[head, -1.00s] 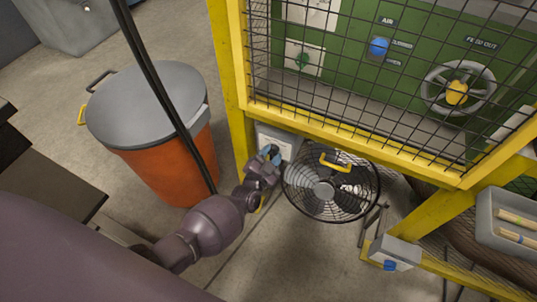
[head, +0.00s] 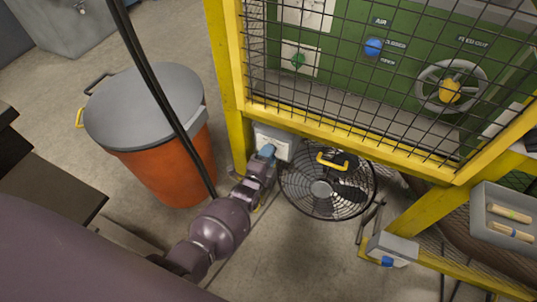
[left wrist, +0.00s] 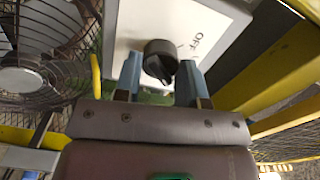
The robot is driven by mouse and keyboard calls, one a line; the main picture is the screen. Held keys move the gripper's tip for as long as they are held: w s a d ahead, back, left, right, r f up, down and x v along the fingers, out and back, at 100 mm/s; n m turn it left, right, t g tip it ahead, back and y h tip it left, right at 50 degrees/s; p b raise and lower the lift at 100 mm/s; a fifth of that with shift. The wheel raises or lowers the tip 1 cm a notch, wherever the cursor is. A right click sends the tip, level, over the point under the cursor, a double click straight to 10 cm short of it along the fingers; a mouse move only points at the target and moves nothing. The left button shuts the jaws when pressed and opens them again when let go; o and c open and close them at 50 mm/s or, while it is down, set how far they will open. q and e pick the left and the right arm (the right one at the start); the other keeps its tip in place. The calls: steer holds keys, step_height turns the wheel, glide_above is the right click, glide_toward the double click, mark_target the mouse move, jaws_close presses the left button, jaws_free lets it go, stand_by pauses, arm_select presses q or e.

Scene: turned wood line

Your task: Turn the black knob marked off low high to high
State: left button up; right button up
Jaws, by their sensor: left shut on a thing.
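The black knob (left wrist: 160,57) sits on a pale panel (left wrist: 125,30) in the left wrist view, where the word OFF is readable to the right of the knob. Low and high marks cannot be made out. My left gripper (left wrist: 159,75) has its blue fingers on both sides of the knob and is shut on it. In the head view the gripper (head: 266,152) reaches the grey box (head: 275,138) on the yellow frame, and it hides the knob there. My right gripper is not in view.
A black fan (head: 327,185) with a yellow handle stands just right of the gripper. A yellow post (head: 230,90) and wire mesh guard rise above. An orange bin (head: 170,165) with a grey lid is at left. A small box with a blue knob (head: 388,261) is lower right.

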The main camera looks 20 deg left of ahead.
arm_select(q)
steer(key=shift+m, duration=0.4)
steer(key=o, duration=0.9)
steer(key=shift+s, duration=0.1)
